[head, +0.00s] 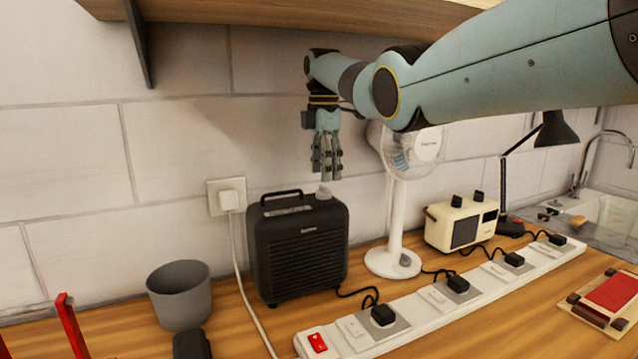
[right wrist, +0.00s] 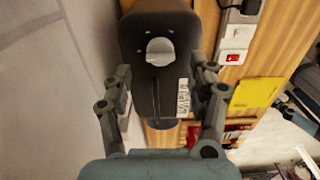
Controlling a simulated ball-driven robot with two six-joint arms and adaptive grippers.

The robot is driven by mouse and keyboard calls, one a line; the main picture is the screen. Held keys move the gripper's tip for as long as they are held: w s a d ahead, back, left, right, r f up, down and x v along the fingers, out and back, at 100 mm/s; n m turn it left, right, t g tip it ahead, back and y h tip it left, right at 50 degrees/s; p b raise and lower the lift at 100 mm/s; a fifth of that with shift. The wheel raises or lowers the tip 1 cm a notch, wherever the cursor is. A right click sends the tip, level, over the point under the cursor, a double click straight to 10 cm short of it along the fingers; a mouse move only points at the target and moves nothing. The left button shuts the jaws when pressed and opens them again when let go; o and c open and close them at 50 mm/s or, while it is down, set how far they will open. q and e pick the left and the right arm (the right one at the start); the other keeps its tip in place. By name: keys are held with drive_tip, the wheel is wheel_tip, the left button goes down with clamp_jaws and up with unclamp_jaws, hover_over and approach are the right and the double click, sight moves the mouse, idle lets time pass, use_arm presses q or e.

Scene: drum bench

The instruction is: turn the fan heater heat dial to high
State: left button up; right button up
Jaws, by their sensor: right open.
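The black fan heater (head: 297,247) stands upright on the wooden bench against the wall. Its light grey heat dial (head: 323,193) sits on the right part of its top. My right gripper (head: 327,178) points down just above the dial and is apart from it or very close. In the right wrist view my right gripper (right wrist: 162,110) is open, its fingers spread on either side of the heater top (right wrist: 143,88). The round dial (right wrist: 159,51) shows there with small marks around it, beyond the fingertips. My left gripper is not in view.
A grey pot (head: 180,293) stands left of the heater, and a white fan (head: 394,230) stands to its right. A cream toaster-like box (head: 462,224) is further right. A long white power strip (head: 420,312) with several plugs lies in front. A wooden shelf (head: 290,12) hangs above.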

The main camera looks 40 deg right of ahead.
sight(324, 186)
wheel_tip(324, 186, down, 4)
drive_tip(key=shift+r, duration=0.1)
drive_tip(key=shift+f, duration=0.4)
drive_tip(key=c, duration=1.2)
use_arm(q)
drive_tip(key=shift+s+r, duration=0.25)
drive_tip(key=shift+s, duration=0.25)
use_arm(e)
drive_tip(key=shift+o, duration=0.2)
